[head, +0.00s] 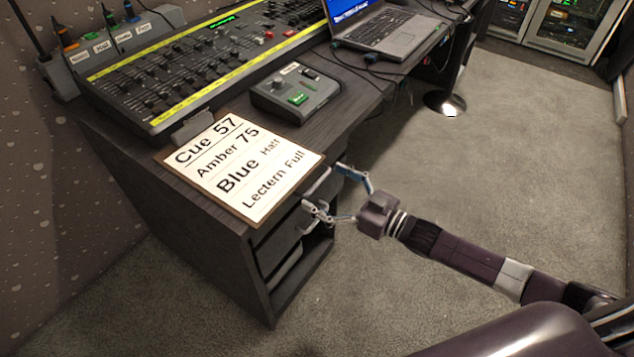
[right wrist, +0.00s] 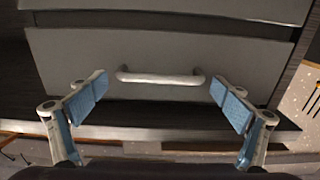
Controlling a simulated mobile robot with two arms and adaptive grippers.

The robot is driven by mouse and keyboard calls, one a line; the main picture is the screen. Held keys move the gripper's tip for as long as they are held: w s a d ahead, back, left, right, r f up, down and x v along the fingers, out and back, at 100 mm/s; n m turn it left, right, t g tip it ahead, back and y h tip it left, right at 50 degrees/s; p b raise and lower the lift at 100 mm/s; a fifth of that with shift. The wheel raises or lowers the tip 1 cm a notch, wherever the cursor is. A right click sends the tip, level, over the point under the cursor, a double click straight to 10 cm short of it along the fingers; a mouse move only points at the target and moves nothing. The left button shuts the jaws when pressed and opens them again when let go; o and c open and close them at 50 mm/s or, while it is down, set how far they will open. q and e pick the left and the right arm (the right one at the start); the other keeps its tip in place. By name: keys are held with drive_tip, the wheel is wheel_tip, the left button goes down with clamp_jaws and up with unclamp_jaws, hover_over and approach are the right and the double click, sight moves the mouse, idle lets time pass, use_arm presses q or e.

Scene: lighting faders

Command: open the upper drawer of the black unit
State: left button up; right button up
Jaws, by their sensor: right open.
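The black unit (head: 215,245) stands under the desk top, with its drawer fronts facing right in the head view. My right gripper (head: 325,188) is open in front of its upper part, fingers apart and nothing between the pads. In the right wrist view, a grey drawer front (right wrist: 70,60) carries a pale bar handle (right wrist: 160,78). The handle lies ahead of the open right gripper (right wrist: 160,100), between the two blue-padded fingers, with a visible gap on each side. The drawer looks shut; the head view shows its front only partly. My left gripper is out of view.
A cue sheet (head: 238,170) lies on the desk top, overhanging near the drawers. A lighting console (head: 150,85), a small grey control box (head: 320,98) and a laptop (head: 385,32) stand on the desk. Carpet (head: 480,160) to the right is largely clear.

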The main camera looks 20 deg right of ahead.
drive_tip(key=shift+x, duration=0.95)
drive_tip(key=shift+c, duration=0.6)
drive_tip(key=c, duration=1.3)
